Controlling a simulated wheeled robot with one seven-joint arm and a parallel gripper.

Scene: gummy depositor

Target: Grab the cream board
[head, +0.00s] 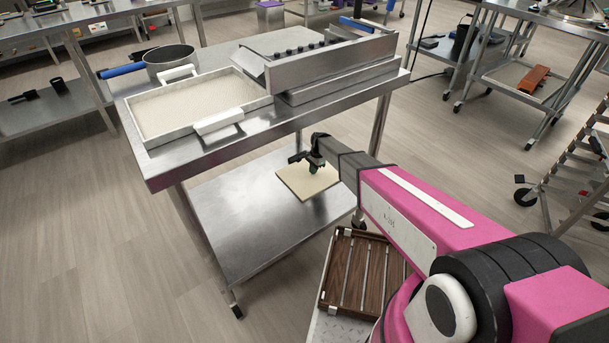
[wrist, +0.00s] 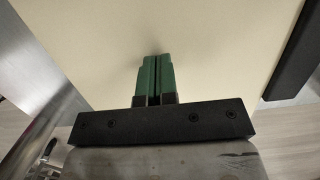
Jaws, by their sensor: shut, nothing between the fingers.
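The cream board (head: 303,182) lies flat on the lower shelf of the steel table, near its right end. In the wrist view the cream board (wrist: 215,45) fills most of the upper picture. My gripper (head: 315,166) is over the board in the head view. Its green fingers (wrist: 154,62) are together with nothing between them, pointing at the board's surface. I cannot tell whether the fingertips touch the board. My arm hides part of the board's right side in the head view.
The steel table's lower shelf (head: 235,215) is bare left of the board. The tabletop above holds a white tray (head: 185,108), a pot (head: 171,62) and a depositor (head: 335,66). A table leg (head: 380,122) stands close by my arm. A wooden slatted rack (head: 352,272) is in front.

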